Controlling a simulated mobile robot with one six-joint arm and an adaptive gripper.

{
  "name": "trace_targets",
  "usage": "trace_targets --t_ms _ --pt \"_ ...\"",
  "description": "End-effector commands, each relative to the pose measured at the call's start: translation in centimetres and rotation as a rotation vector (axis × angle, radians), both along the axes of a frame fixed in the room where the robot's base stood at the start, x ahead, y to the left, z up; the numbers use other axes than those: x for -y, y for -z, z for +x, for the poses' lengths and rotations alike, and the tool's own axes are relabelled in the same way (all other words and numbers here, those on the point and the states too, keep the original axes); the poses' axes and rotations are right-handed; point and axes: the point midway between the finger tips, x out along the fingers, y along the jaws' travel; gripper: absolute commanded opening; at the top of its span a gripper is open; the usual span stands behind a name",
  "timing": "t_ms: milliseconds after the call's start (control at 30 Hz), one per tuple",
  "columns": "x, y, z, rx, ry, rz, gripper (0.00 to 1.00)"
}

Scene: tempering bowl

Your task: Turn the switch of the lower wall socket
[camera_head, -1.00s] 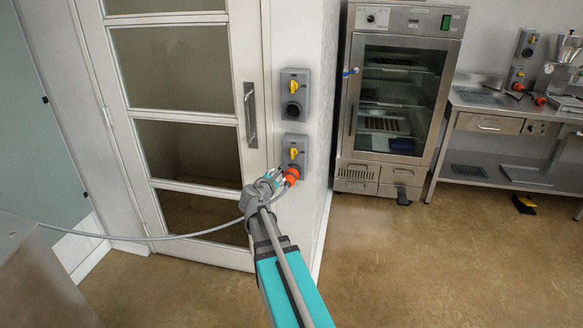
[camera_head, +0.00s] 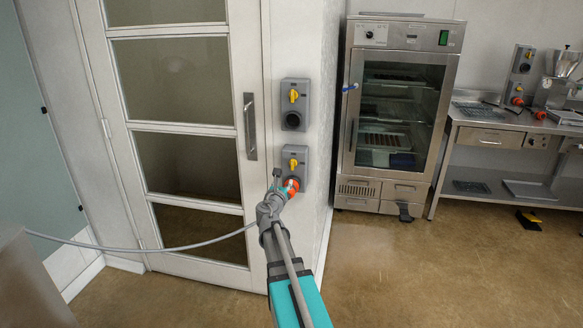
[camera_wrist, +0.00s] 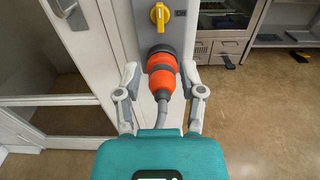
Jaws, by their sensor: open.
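The lower wall socket (camera_head: 303,155) is a grey box on the white wall beside the door, with a yellow switch (camera_head: 293,163) on its upper part. In the wrist view the yellow switch (camera_wrist: 159,15) points roughly upright. An orange plug (camera_wrist: 162,74) with a grey cable sits at the socket's lower opening; it also shows in the head view (camera_head: 291,186). My gripper (camera_wrist: 163,83) is open, its two fingers on either side of the plug, apparently apart from it. In the head view my gripper (camera_head: 283,183) partly hides the plug and the socket's lower edge.
An upper wall socket (camera_head: 295,105) with its own yellow switch hangs just above. A panelled door (camera_head: 136,130) with a metal handle (camera_head: 250,126) stands to the left. A cable (camera_head: 130,248) hangs across the door's lower part. A steel cabinet (camera_head: 397,110) stands at the right.

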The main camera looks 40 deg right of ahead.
Motion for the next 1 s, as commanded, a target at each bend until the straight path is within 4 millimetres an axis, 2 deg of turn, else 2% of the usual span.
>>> trace_targets --t_ms 267,800,1000 --pt "1.9 0.0 1.7 0.001 0.002 0.001 0.51" --pt "8.0 0.0 7.0 0.002 0.001 0.001 0.51" --pt "9.6 0.0 8.3 0.002 0.001 0.001 0.51"
